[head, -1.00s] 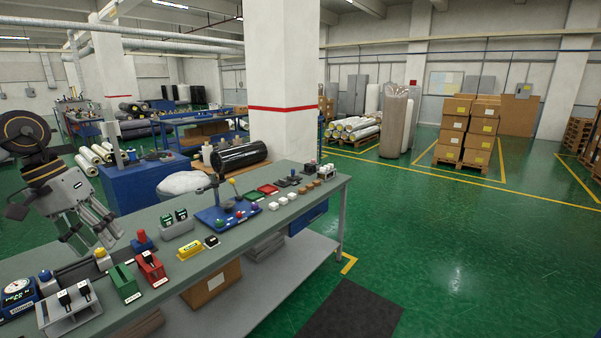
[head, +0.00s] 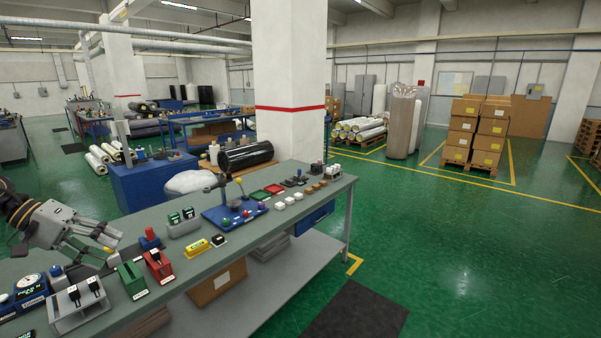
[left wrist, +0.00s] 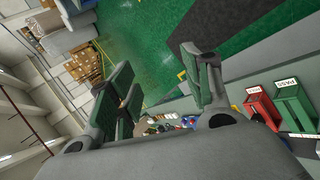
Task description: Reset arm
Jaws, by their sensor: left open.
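My left gripper (head: 108,242) is at the left of the head view, above the left end of the grey-green workbench (head: 215,262). Its fingers point right and are apart, with nothing between them. In the left wrist view its fingers (left wrist: 165,85) also show spread and empty. My right gripper is not in either view.
A grey stand with black switches (head: 80,304) and a blue gauge box (head: 30,292) sit near the gripper. A blue board with coloured knobs (head: 233,215) lies farther along. Stacked boxes (head: 476,132) stand at the back right.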

